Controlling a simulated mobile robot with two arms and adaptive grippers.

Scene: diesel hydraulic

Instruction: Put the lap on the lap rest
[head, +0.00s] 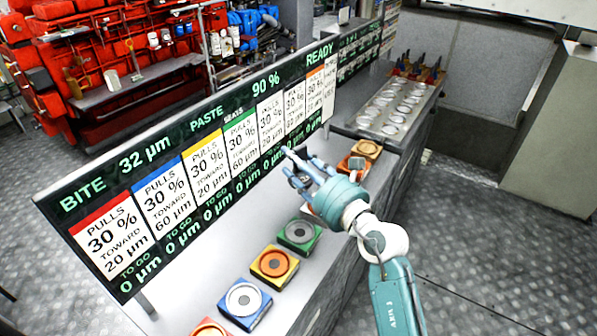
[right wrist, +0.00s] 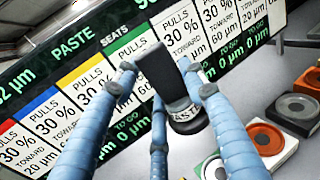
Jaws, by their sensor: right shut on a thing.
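My right gripper (head: 298,170) is above the bench, close in front of the long display board. Its blue fingers (right wrist: 160,95) close around a lap with a dark block-like handle (right wrist: 160,72) and a round base. In the head view the lap is mostly hidden by the hand. The lap appears held clear of the bench. I cannot tell which thing is the lap rest. My left gripper is not in view.
Coloured seat blocks with round discs line the bench, including blue (head: 243,299), yellow (head: 274,265) and green (head: 299,235). The display board (head: 200,165) stands along their far side. A tray (head: 392,108) with several pale discs lies at the bench's far end.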

